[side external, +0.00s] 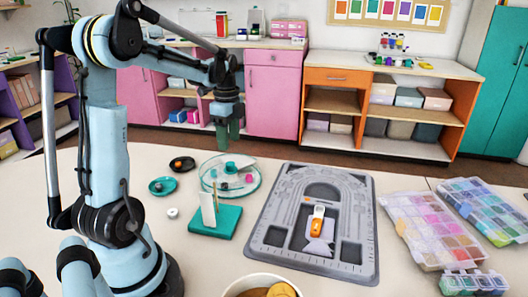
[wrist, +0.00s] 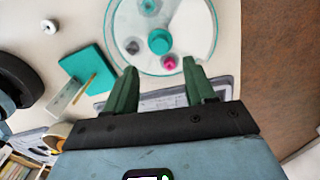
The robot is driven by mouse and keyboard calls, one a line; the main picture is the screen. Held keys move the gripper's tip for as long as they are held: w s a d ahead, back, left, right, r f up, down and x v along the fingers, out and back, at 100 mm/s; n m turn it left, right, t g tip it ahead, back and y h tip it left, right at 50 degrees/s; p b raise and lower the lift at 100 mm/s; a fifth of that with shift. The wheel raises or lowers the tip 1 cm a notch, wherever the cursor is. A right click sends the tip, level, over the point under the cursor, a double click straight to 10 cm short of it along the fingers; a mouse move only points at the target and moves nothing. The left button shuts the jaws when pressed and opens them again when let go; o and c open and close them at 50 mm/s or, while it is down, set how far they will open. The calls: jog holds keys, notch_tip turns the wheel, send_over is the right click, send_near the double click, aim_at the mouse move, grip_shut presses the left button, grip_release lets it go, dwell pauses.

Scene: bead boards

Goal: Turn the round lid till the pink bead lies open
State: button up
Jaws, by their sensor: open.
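The round lid (side external: 213,166) is a clear disc with a teal rim and a teal knob (side external: 231,168) at its middle. It also shows in the wrist view (wrist: 206,18), with the knob (wrist: 160,41) just beyond my fingertips. The pink bead (wrist: 169,63) lies near the rim on the side toward my gripper; the side view shows it right of the knob (side external: 249,178). I cannot tell whether the lid covers it. A grey bead (wrist: 132,47) and a teal bead (wrist: 149,7) lie around the knob. My gripper (side external: 229,145) is open and empty above the lid, apart from it.
A teal stand (side external: 215,222) with an upright plate is close in front of the lid. A grey bead board (side external: 360,225) lies to the right, bead boxes (side external: 432,225) beyond it. Small teal (side external: 162,186) and black (side external: 182,164) dishes and a white ring (side external: 172,213) lie left.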

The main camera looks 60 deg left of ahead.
jog(key=shift+r, duration=2.2)
jog(key=s+d+f+n+t, duration=0.1)
jog(key=d+n+t, duration=0.2)
jog(key=d, duration=0.9)
jog(key=s+d+f+n+t, duration=0.1)
jog(key=d+n+t, duration=0.3)
jog(key=d+n, duration=0.4)
jog(key=d, duration=0.5)
jog(key=shift+s+d+f, duration=0.15)
jog(key=shift+s+f, duration=0.05)
jog(key=shift+s, duration=0.2)
